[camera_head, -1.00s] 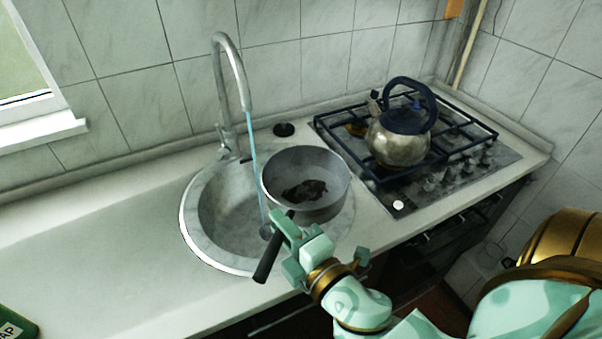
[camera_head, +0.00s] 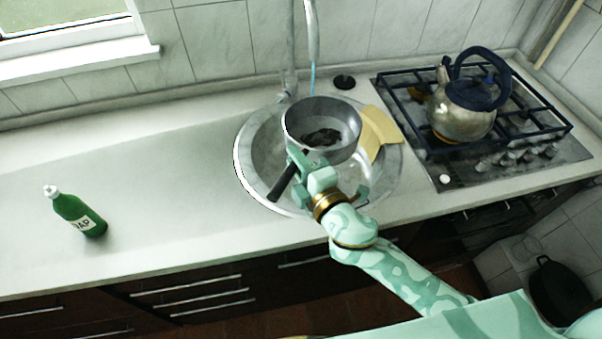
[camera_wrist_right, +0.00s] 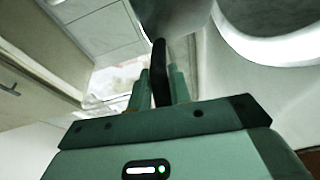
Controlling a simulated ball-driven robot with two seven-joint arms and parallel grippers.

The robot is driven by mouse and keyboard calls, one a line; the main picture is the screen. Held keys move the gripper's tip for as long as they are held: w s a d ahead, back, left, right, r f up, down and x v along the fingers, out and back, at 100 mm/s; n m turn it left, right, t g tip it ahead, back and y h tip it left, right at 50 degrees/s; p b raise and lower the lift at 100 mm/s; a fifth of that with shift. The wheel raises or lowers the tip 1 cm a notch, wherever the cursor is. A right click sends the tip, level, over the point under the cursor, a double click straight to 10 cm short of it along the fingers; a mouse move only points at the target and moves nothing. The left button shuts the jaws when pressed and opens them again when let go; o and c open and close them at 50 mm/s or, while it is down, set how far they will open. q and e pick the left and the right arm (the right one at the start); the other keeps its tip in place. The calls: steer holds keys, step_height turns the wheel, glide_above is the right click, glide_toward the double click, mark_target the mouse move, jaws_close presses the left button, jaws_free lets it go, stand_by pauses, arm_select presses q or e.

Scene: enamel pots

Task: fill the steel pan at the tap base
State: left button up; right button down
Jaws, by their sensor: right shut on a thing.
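The steel pan (camera_head: 345,145) is over the sink (camera_head: 247,158), with a dark patch (camera_head: 322,137) inside on its bottom. My right gripper (camera_head: 297,165) is shut on its black handle (camera_head: 283,182). In the right wrist view the handle (camera_wrist_right: 158,70) stands between the two fingers (camera_wrist_right: 160,88). The tap (camera_head: 312,35) is behind the pan, cut off by the top edge. A thin blue water stream (camera_head: 313,78) falls from it to the pan's far rim; I cannot tell whether it lands inside or behind. My left gripper is out of view.
A yellow cloth (camera_head: 384,128) lies at the sink's right edge. A kettle (camera_head: 462,110) stands on the hob (camera_head: 520,150) to the right. A green soap bottle (camera_head: 78,215) stands on the left counter, which is otherwise clear. A black stopper (camera_head: 345,82) lies behind the sink.

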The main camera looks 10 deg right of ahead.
glide_toward(288, 122)
steer(key=w+a+r, duration=0.1)
steer(key=w+a, duration=0.1)
steer(key=w, duration=0.1)
steer(key=w+a+r, duration=0.1)
steer(key=shift+w+a+r, duration=0.25)
steer(key=shift+a+r, duration=0.05)
steer(key=shift+a, duration=0.05)
steer(key=shift+w, duration=0.6)
steer(key=shift+r, duration=0.15)
stand_by(6.2)
